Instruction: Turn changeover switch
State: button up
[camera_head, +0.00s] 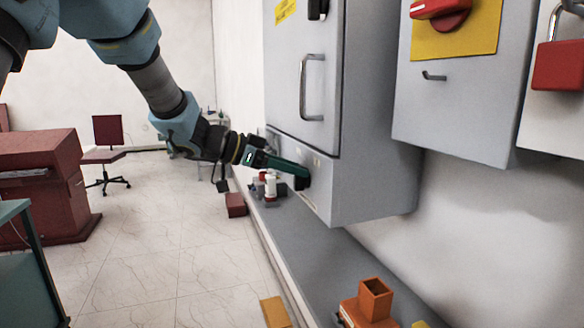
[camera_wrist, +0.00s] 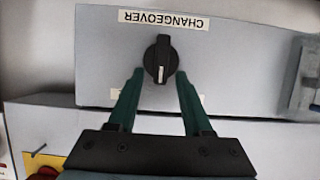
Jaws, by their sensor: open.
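The changeover switch (camera_wrist: 160,60) is a black rotary knob with a white pointer mark, on a grey panel under a label reading CHANGEOVER, which appears upside down in the wrist view. The white mark points down in that view. My gripper (camera_wrist: 158,78) is open, with one green finger on each side of the knob's lower part. I cannot tell whether the fingers touch it. In the head view my gripper (camera_head: 300,178) is at the lower grey cabinet's front, and it largely hides the knob.
A grey cabinet (camera_head: 300,90) with a metal handle stands above the panel. To the right hang a box with a red rotary switch (camera_head: 440,10) and a red padlock (camera_head: 560,65). An orange block (camera_head: 370,300) and small items sit on the ledge (camera_head: 300,240).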

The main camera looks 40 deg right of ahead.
jog(key=shift+c, duration=0.3)
grip_shut()
jog(key=shift+s+m+b, duration=0.1)
jog(key=shift+m+b, duration=0.2)
jog(key=shift+b, duration=0.1)
jog(key=m+t+b, duration=0.1)
jog(key=m+b, duration=0.1)
jog(key=b, duration=0.1)
jog(key=s+m+t+h+b, duration=0.1)
jog(key=b, duration=0.3)
jog(key=f+m+t+h+b, duration=0.1)
jog(key=m+b, duration=0.1)
jog(key=b, duration=0.2)
jog(key=shift+s+a+m+t, duration=0.3)
jog(key=shift+s+a, duration=0.1)
jog(key=shift+r, duration=0.1)
